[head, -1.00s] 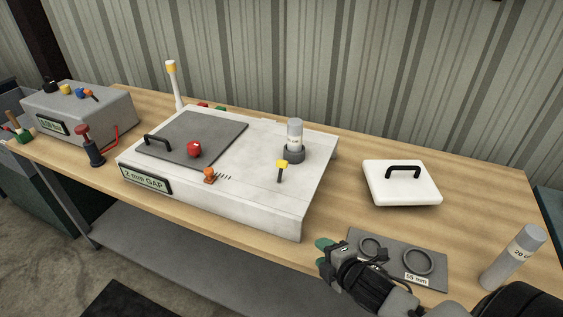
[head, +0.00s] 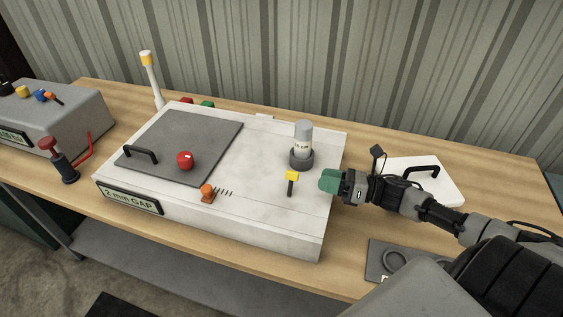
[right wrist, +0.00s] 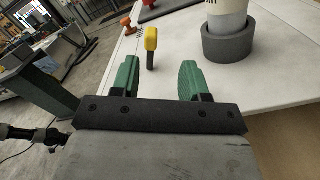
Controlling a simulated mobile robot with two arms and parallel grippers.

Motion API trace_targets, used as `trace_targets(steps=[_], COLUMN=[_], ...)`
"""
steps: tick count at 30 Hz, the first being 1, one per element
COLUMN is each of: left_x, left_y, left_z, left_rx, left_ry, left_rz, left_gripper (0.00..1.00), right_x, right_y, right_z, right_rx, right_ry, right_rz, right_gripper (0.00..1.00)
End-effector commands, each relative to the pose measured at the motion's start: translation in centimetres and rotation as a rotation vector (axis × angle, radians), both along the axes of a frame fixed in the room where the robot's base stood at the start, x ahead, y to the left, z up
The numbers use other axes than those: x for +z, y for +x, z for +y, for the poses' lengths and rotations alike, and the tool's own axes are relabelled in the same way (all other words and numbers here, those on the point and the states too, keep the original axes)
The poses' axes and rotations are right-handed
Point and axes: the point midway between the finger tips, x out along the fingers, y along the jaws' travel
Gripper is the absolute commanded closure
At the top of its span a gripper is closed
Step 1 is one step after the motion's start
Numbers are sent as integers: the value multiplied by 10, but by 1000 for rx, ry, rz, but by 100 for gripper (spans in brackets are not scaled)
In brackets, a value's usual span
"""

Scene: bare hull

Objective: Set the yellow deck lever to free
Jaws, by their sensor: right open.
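The yellow deck lever (head: 291,177) stands on the right part of the white machine deck (head: 255,195), a yellow knob on a dark stem. In the right wrist view the lever (right wrist: 151,40) stands upright ahead of the fingers, nearer the left one. My right gripper (head: 329,181) is at the deck's right edge, to the right of the lever and apart from it. In the right wrist view its green fingers (right wrist: 159,80) are apart with nothing between them. My left gripper is not in view.
A grey-white cylinder (head: 303,136) in a dark collar stands just behind the lever. An orange knob (head: 207,190) and red knob (head: 185,160) are left of it. A white lid (head: 440,185) lies behind my right arm. The deck's front right is clear.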

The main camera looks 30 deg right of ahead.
Motion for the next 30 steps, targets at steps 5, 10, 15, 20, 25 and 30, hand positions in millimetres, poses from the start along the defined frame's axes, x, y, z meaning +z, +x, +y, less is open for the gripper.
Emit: trace_targets(steps=[5, 10, 15, 20, 25, 30], left_x=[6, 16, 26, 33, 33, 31], left_y=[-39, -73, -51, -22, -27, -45], left_z=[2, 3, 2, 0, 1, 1], left_rx=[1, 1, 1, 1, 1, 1], left_ry=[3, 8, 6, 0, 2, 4], left_rz=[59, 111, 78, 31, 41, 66], left_gripper=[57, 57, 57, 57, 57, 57], right_x=[4, 5, 4, 1, 0, -1], right_y=[19, 43, 63, 75, 79, 78], right_z=[16, 36, 54, 64, 68, 68], right_rx=[0, 0, -2, -1, -1, -1], right_ry=[3, 5, 5, 4, 3, 3], right_rz=[-3, -3, -1, 1, 2, 3], right_gripper=[55, 55, 55, 55, 55, 55])
